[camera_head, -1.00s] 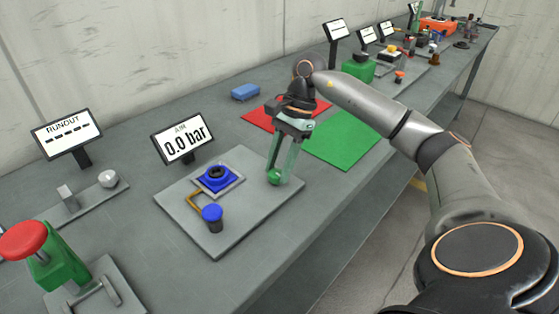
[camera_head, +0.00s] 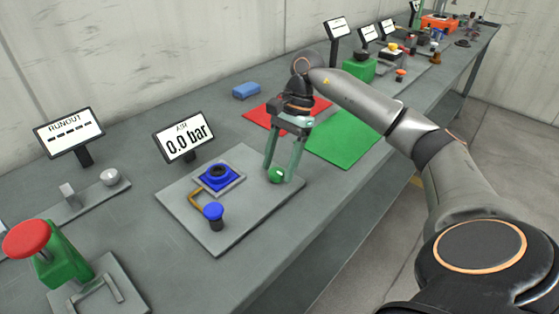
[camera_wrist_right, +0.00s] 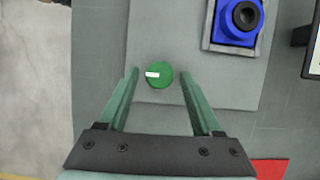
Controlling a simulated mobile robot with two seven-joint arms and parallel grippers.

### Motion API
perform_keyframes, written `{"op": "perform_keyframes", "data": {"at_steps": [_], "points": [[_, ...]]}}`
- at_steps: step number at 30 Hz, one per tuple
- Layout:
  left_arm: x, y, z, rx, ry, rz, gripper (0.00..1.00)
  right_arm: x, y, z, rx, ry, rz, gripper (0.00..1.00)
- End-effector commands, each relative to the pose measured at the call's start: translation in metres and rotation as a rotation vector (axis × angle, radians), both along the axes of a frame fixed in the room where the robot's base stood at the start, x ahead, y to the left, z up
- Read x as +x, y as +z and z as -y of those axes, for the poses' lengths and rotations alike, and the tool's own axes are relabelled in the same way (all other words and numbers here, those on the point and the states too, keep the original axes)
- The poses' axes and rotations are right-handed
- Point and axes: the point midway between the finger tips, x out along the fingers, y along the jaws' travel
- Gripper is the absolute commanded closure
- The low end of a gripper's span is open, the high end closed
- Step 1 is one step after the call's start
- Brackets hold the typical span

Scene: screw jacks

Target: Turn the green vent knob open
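The green vent knob (camera_head: 277,175) sits on the right part of a grey plate (camera_head: 235,222). In the right wrist view the knob (camera_wrist_right: 159,75) is a green disc with a white mark pointing left. My right gripper (camera_head: 280,176) points down at the knob with its fingers spread apart. In the right wrist view the gripper (camera_wrist_right: 162,75) has one finger on each side, with a gap between each finger and the knob. The display (camera_head: 183,138) reads 0.0 bar. My left gripper is not in view.
A red mat (camera_head: 262,117) and a green mat (camera_head: 345,138) lie behind. A red button on a green stand (camera_head: 28,239) is at the lower left.

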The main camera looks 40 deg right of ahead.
Motion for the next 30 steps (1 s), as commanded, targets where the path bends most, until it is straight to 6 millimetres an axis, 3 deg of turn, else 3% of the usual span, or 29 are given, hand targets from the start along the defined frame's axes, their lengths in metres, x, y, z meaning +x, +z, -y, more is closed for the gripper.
{"op": "perform_keyframes", "data": {"at_steps": [9,13,24,30], "points": [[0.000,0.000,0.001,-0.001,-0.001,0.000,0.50,0.000,0.000,0.000,0.000,-0.001,-0.003,0.26],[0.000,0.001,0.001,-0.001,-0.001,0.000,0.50,0.001,0.009,0.004,0.000,-0.003,0.000,0.26],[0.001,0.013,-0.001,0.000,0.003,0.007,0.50,0.004,0.084,0.033,0.000,-0.003,0.001,0.26],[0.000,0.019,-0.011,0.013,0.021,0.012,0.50,0.004,0.110,0.044,0.000,-0.001,-0.002,0.26]]}}
